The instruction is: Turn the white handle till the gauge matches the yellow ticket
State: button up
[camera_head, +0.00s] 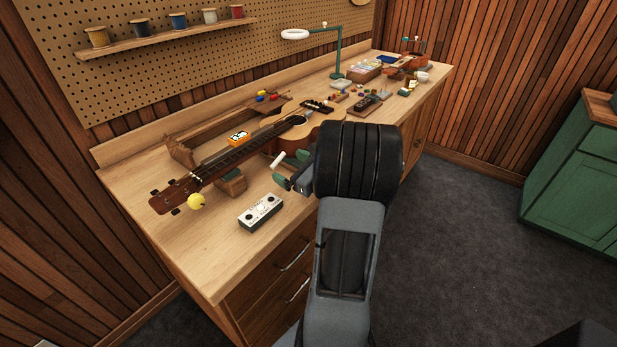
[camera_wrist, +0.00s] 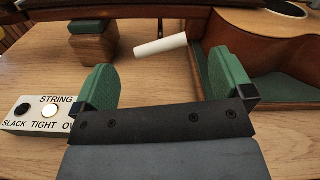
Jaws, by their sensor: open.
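The white handle (camera_head: 278,160) is a short rod beside the ukulele's neck; it also shows in the wrist view (camera_wrist: 160,46), slightly tilted. My gripper (camera_head: 292,168) is open and empty. In the wrist view its two green finger pads (camera_wrist: 165,76) stand wide apart, with the handle beyond them and not touching. The gauge is a pale box (camera_head: 261,211) on the bench near the front edge. In the wrist view the gauge (camera_wrist: 35,125) reads STRING, SLACK, TIGHT; SLACK's lamp is dark, TIGHT's is bright, the rest is hidden by my gripper. A yellow round tag (camera_head: 196,201) by the headstock may be the ticket; its writing is unreadable.
The ukulele (camera_head: 240,155) lies along the bench, its neck on a wooden block (camera_head: 232,183) with a green pad. An orange box (camera_head: 239,138) sits behind the neck. A green lamp (camera_head: 338,55) and small parts stand farther back. The front left benchtop (camera_head: 190,245) is clear.

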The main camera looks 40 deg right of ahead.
jog(key=s, duration=0.5)
jog(key=s+d, duration=0.1)
jog(key=s, duration=0.1)
jog(key=shift+s, duration=0.2)
